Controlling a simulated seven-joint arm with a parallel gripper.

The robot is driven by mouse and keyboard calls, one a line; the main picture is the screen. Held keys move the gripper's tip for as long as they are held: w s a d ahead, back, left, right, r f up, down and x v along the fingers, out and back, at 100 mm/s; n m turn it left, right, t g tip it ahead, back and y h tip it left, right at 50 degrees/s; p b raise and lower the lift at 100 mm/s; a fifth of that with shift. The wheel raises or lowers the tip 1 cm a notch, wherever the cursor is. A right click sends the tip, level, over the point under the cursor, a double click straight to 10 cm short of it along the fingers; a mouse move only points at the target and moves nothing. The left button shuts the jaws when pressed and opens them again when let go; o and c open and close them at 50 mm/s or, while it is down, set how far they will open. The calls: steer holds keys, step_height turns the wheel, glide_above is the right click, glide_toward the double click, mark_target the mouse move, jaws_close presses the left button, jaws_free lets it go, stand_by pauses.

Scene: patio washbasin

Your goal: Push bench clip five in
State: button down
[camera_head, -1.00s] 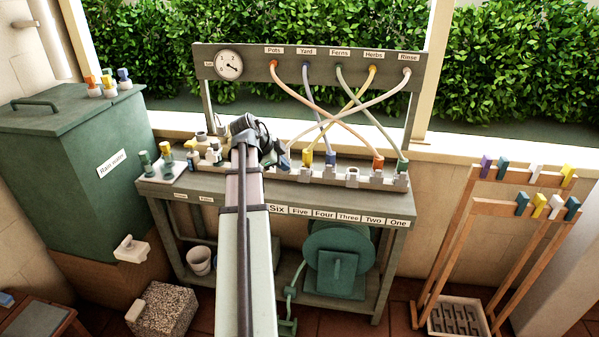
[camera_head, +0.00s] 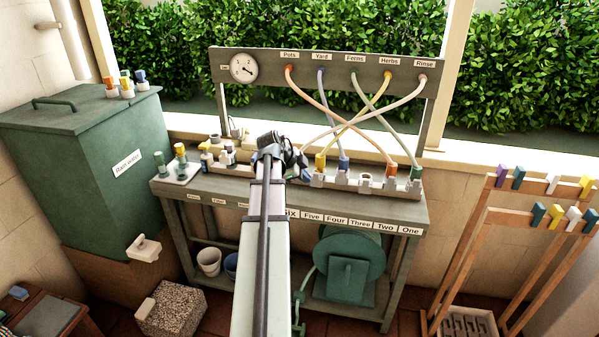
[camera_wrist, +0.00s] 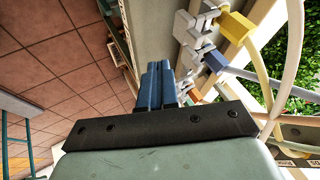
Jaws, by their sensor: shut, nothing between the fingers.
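The bench rail (camera_head: 329,182) carries a row of pale clips above the labels Six to One. Above the Five label (camera_head: 312,216) stands a yellow hose connector (camera_head: 320,161), also at the top of the wrist view (camera_wrist: 237,26). The pale clip beside it (camera_wrist: 186,27) shows in the wrist view and appears to stick out from the rail. My gripper (camera_wrist: 157,70) is shut and empty, its blue fingers together in front of the rail, below and left of that clip and apart from it. In the head view, my wrist hides the fingertips and part of the rail.
A blue connector (camera_head: 344,163) stands right of the yellow one, followed by an open socket (camera_head: 366,179), then orange (camera_head: 391,170) and green (camera_head: 415,173) connectors. Crossing hoses (camera_head: 360,122) hang above the rail. Bottles (camera_head: 228,155) stand left of my wrist.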

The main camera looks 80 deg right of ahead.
mark_target(319, 182)
steer(key=shift+s+d+f, duration=0.25)
steer(key=shift+d+f, duration=0.35)
steer(key=shift+d, duration=0.4)
steer(key=shift+s+d+f, duration=0.3)
steer(key=shift+d+f, duration=0.25)
steer(key=shift+d, duration=0.45)
steer(key=shift+s+d+f, duration=0.25)
steer(key=shift+d+f, duration=0.35)
steer(key=shift+d, duration=0.4)
steer(key=d, duration=0.4)
steer(key=shift+d, duration=0.15)
